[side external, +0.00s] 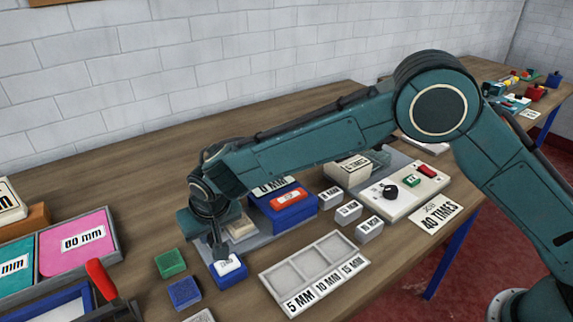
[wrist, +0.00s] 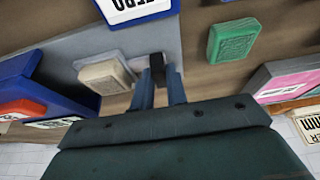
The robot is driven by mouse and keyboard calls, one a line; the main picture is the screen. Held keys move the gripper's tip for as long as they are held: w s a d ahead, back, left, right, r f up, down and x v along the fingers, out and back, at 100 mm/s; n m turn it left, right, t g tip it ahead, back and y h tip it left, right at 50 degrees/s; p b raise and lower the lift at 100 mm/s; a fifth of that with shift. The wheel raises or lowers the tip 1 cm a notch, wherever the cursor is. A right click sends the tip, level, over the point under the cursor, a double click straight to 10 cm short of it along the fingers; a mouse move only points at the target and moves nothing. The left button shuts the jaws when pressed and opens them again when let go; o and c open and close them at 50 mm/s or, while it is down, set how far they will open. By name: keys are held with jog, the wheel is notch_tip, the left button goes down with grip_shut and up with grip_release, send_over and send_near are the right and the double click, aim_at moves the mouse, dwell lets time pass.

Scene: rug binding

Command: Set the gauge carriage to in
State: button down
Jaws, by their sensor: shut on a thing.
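My gripper (side external: 219,250) points down at the near-left end of a grey base plate (side external: 250,240). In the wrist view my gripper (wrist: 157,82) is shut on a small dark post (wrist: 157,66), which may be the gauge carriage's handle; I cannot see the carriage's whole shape. A beige block (wrist: 104,77) sits on the plate beside the fingers. A blue block with a white ZERO label (wrist: 140,10) lies just past the fingertips; it also shows in the side view (side external: 229,280). No "in" mark can be read.
A larger blue box (side external: 285,212) with a red-orange part stands on the plate. Green (side external: 170,263) and dark blue (side external: 184,292) blocks lie to the left. A three-compartment tray (side external: 315,272), small labelled blocks (side external: 348,211) and a control panel (side external: 402,189) lie to the right.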

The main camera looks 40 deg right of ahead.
aim_at(248, 217)
jog(key=d, duration=0.9)
jog(key=shift+d, duration=0.3)
jog(key=c, duration=1.4)
grip_release()
